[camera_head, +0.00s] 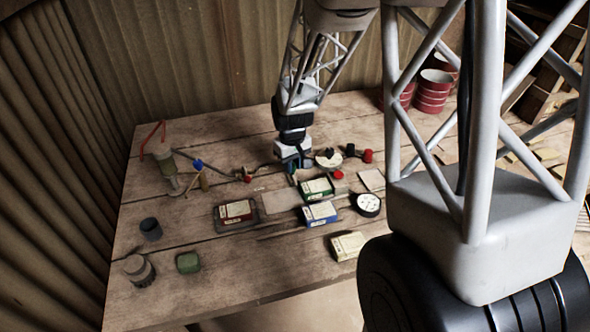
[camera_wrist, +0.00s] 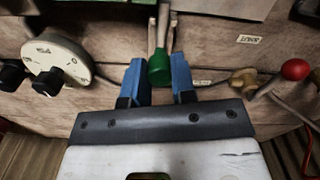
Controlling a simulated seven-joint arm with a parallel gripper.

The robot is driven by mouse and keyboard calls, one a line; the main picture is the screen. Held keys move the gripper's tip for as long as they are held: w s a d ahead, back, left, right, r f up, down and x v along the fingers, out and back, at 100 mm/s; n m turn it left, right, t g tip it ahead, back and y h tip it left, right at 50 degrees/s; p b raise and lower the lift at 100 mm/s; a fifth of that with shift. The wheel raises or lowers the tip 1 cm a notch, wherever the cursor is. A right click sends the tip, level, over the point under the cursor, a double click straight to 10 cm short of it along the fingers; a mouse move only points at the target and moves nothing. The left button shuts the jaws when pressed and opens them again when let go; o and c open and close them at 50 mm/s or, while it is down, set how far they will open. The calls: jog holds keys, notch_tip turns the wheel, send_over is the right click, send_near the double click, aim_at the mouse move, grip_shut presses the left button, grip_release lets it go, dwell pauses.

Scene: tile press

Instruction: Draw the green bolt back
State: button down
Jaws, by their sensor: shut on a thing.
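The green bolt's knob (camera_wrist: 159,68) is in the middle of the wrist view, at the end of a pale metal rod. My gripper (camera_wrist: 158,84) has its two blue fingers on either side of this knob and is shut on it. In the head view my gripper (camera_head: 297,164) is low over the far middle of the bench, behind the green-edged box. There the bolt is mostly hidden by my gripper.
A white dial (camera_wrist: 58,58) with black knobs is left of my gripper in the wrist view. A red knob (camera_wrist: 295,69) and a brass knob (camera_wrist: 243,82) are right. Boxes, including a blue one (camera_head: 320,213), lie in front.

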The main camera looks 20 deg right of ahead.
jog(key=shift+w, duration=0.6)
jog(key=c, duration=0.9)
grip_release()
jog(key=shift+c, duration=0.2)
jog(key=shift+r, duration=0.1)
jog(key=shift+r, duration=3.85)
